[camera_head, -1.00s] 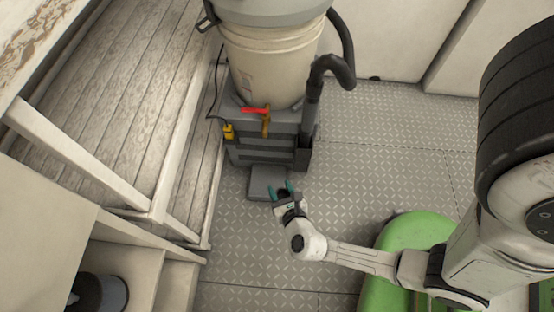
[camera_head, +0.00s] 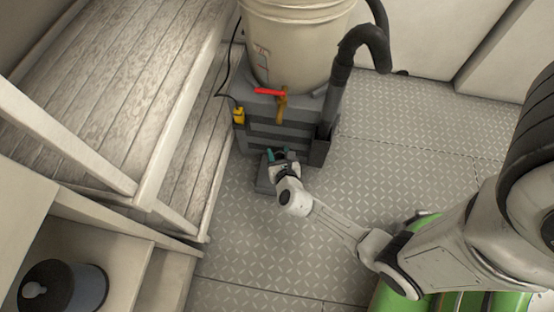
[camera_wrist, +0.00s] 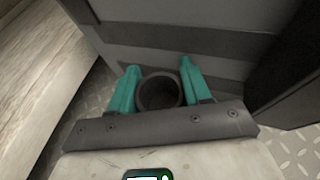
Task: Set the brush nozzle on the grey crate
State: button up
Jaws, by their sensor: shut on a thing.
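My gripper (camera_head: 281,156) is low, in front of the grey slatted stand. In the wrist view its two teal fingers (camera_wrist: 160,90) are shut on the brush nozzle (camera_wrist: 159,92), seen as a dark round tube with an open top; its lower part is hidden. A low, flat-topped grey box (camera_head: 264,184) lies on the floor against the stand's front, partly covered by my gripper. The slatted stand (camera_head: 272,133) is crate-like and carries a bucket. I cannot tell which of the two is the grey crate, or whether the nozzle touches either.
The cream bucket (camera_head: 299,45) has a red-handled tap (camera_head: 280,98). A black hose (camera_head: 345,65) stands at the stand's right, a yellow object (camera_head: 239,116) at its left. Wooden steps (camera_head: 110,90) border the left. The patterned floor (camera_head: 385,150) on the right is clear.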

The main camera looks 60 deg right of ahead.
aim_at(277, 157)
jog(key=shift+w+d+f, duration=0.15)
jog(key=shift+w+f, duration=0.1)
jog(key=shift+f, duration=0.1)
jog(key=f+b, duration=0.3)
jog(key=f, duration=0.1)
jog(key=shift+w+d, duration=0.15)
jog(key=shift+w, duration=0.15)
jog(key=shift+r, duration=0.15)
jog(key=o, duration=1.4)
jog(key=shift+c, duration=0.2)
jog(key=p+v, duration=0.5)
jog(key=v, duration=0.7)
jog(key=shift+p, duration=0.4)
